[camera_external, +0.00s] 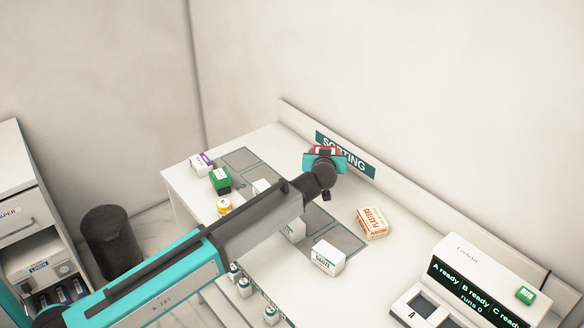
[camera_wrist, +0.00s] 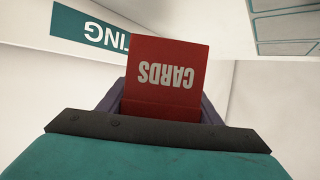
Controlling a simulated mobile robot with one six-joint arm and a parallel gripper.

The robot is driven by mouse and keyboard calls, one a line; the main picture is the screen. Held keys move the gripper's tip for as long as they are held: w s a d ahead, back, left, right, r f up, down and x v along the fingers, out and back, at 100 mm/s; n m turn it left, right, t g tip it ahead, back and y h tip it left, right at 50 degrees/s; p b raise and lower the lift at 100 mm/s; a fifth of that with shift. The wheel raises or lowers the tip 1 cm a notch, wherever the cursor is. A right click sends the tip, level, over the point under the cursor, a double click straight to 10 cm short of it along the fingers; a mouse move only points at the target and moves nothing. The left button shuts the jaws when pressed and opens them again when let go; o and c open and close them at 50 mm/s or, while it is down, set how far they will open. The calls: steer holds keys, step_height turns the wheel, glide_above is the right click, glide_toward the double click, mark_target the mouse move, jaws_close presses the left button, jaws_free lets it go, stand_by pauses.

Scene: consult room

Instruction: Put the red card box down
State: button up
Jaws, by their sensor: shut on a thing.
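The red card box (camera_wrist: 165,78) fills the middle of the wrist view, with "CARDS" on it upside down. My gripper (camera_wrist: 160,110) is shut on its lower part in that view. In the external view the red card box (camera_external: 326,149) shows only as a small red and white patch behind the teal part of my gripper (camera_external: 325,158). They are in front of the "SORTING" sign, seemingly above the white table (camera_external: 395,215). The exact height over the table is hard to tell.
On the table stand a purple-and-white box (camera_external: 201,163), a green box (camera_external: 220,180), a yellow-topped container (camera_external: 224,207), a white gauze box (camera_external: 328,258) and a plasters box (camera_external: 371,223). Grey marked areas (camera_external: 340,234) lie among them. A console (camera_external: 465,285) stands at right.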

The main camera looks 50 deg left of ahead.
steer(key=shift+f+p, duration=0.3)
steer(key=shift+f, duration=1.9)
steer(key=shift+f+p, duration=0.35)
steer(key=shift+f, duration=1.5)
steer(key=shift+f, duration=0.15)
steer(key=o, duration=1.2)
steer(key=b+v, duration=0.2)
steer(key=v, duration=1)
